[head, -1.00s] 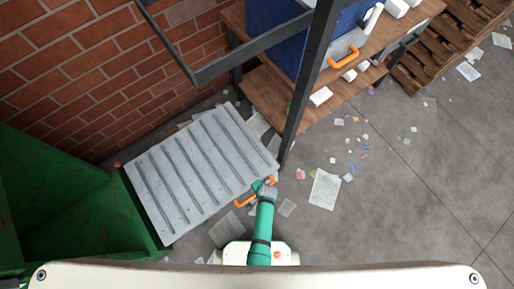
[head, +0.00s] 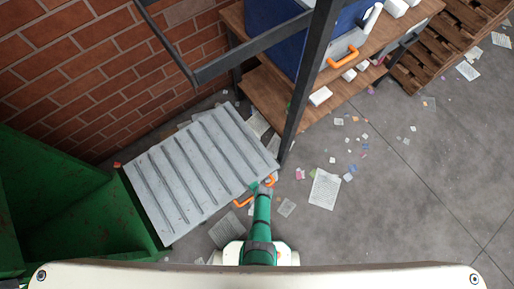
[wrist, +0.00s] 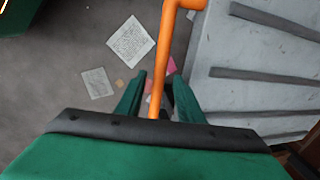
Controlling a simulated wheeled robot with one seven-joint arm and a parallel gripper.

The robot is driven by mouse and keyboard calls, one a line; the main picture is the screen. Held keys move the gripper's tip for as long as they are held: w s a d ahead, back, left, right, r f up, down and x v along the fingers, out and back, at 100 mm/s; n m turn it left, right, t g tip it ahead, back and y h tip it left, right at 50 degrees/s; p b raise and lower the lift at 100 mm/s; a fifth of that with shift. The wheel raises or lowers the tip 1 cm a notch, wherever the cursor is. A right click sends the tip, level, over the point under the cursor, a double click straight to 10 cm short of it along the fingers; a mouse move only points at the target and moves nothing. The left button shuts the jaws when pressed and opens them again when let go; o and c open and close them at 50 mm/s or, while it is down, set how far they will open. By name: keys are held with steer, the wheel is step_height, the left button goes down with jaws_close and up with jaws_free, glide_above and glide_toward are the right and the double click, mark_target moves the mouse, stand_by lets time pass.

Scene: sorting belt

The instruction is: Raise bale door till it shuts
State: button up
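The bale door (head: 195,165) is a grey ribbed panel. It hangs open and low, sticking out from the green baler (head: 65,215) at the left. Its orange handle (head: 243,201) is on the edge nearest my arm. My gripper (head: 264,185) is at the right end of this handle. In the wrist view, the handle (wrist: 167,55) passes between the two fingers of my gripper (wrist: 159,78). Gaps show beside the bar, so the fingers look open around it. The door (wrist: 265,65) fills the right of that view. The bar's lower end is hidden behind my gripper's body.
A dark metal frame post (head: 308,85) rises just beyond the door's right corner. A wooden shelf unit (head: 262,95) stands behind it, and a brick wall (head: 105,75) is at the back left. Paper scraps (head: 324,189) litter the open floor at right.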

steer(key=shift+f, duration=0.25)
jaws_close()
